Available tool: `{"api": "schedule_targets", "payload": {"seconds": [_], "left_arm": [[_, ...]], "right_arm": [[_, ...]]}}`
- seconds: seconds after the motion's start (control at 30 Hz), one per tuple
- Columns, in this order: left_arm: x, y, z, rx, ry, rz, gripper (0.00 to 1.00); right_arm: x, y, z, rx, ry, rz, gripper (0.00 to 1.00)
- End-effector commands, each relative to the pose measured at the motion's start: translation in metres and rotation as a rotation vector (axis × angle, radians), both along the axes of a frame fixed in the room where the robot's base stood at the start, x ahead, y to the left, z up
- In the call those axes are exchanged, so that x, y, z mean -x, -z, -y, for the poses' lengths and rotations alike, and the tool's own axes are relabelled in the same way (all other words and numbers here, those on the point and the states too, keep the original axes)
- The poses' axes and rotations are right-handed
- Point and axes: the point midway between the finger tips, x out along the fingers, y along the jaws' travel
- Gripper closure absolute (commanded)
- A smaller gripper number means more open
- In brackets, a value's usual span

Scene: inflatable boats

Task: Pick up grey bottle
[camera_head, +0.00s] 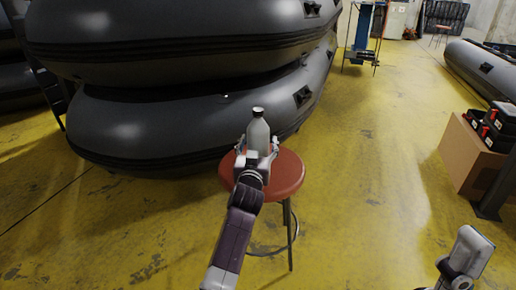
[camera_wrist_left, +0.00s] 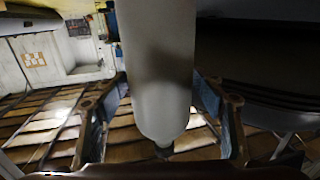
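The grey bottle (camera_head: 258,135) has a black cap and stands upright over the round red-brown stool (camera_head: 290,172); my gripper hides its base. My left gripper (camera_head: 257,146) reaches it from the near side, with one finger on each side of the bottle. In the left wrist view the bottle (camera_wrist_left: 158,70) fills the middle between the two fingers (camera_wrist_left: 160,105). The fingers look spread, with narrow gaps beside the bottle; firm contact does not show. Part of my right arm (camera_head: 466,256) shows at the lower right, and its fingers cannot be made out.
Stacked dark inflatable boats (camera_head: 180,125) stand close behind the stool. A cardboard box (camera_head: 470,160) with black and red items (camera_head: 497,122) is at the right, below another boat (camera_head: 484,68). A blue stand (camera_head: 363,35) is at the back. The yellow floor right of the stool is clear.

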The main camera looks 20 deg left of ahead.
Motion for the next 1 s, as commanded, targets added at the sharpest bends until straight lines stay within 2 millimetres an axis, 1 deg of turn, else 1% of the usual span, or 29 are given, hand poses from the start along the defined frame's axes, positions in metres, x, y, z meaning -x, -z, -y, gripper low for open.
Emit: {"api": "schedule_targets", "payload": {"seconds": [0.03,0.3,0.33,0.57,0.67,0.77,0.87,1.0], "left_arm": [[0.0,0.0,0.0,0.0,0.0,-0.001,0.45],[0.0,0.001,0.0,0.0,0.0,-0.001,0.75],[0.0,0.0,0.0,0.0,0.0,0.001,0.77],[0.0,-0.001,0.0,0.0,0.0,0.001,0.77],[0.0,-0.006,-0.001,0.0,0.0,0.002,0.77],[0.0,-0.015,-0.001,-0.001,-0.001,0.003,0.77],[0.0,-0.03,-0.001,-0.002,-0.001,0.004,0.77],[0.0,-0.059,0.0,-0.001,0.0,0.004,0.77]], "right_arm": [[0.0,0.0,0.0,0.0,0.0,0.0,0.31],[0.0,0.0,0.0,0.0,0.0,-0.002,0.31],[0.0,0.001,0.0,0.0,0.0,-0.003,0.31],[0.0,0.001,0.0,0.0,0.0,-0.006,0.31],[0.0,-0.001,0.0,0.0,0.0,-0.007,0.31],[0.0,-0.006,0.0,0.0,0.0,-0.007,0.31],[-0.001,-0.013,0.0,0.001,0.0,-0.008,0.31],[-0.001,-0.027,0.0,0.0,0.0,-0.01,0.31]]}}
